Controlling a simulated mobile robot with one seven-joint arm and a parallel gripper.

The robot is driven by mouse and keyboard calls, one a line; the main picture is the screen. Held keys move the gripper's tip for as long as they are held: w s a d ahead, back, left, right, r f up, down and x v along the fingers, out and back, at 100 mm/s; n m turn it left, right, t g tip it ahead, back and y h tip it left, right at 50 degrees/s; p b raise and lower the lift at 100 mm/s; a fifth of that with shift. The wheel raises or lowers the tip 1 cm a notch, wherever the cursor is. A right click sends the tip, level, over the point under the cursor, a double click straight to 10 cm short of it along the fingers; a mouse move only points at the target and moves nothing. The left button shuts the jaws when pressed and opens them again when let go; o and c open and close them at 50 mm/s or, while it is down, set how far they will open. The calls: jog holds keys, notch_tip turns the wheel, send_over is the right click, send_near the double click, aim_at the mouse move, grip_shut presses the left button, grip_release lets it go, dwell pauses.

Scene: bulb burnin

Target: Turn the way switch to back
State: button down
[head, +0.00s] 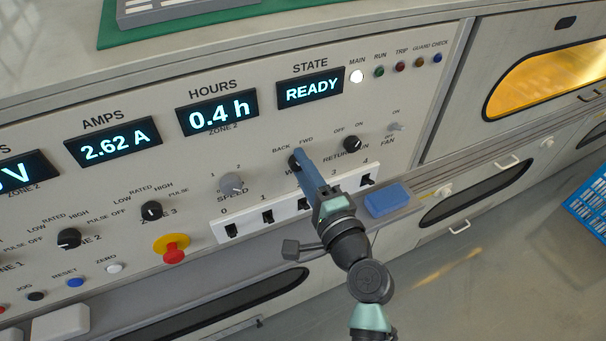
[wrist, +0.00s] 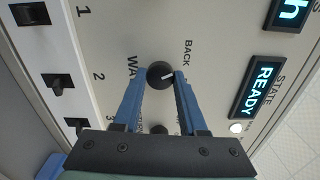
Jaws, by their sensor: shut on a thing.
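The way switch is a round black knob (wrist: 160,75) on the grey control panel, with BACK and FWD printed above it in the head view. In the wrist view its white pointer mark points right, toward the label side; I cannot tell which label it is set to. My gripper (wrist: 161,79) is shut on the knob, with one blue finger on each side. In the head view my gripper (head: 299,160) reaches the panel just below the BACK and FWD labels and mostly hides the knob. FWD is hidden by a finger in the wrist view.
The RETURN knob (head: 352,144) and small FAN switch (head: 394,127) are to the right, and the grey SPEED knob (head: 231,184) to the left. A white strip of numbered switches (head: 290,209) runs below. A blue block (head: 388,200) lies on the ledge. The STATE display (head: 310,91) reads READY.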

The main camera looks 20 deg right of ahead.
jog(key=shift+n+b, duration=0.3)
jog(key=shift+n, duration=0.2)
jog(key=shift+c, duration=2.2)
grip_release()
jog(key=s+b, duration=0.1)
jog(key=s, duration=1.2)
jog(key=shift+d, duration=0.2)
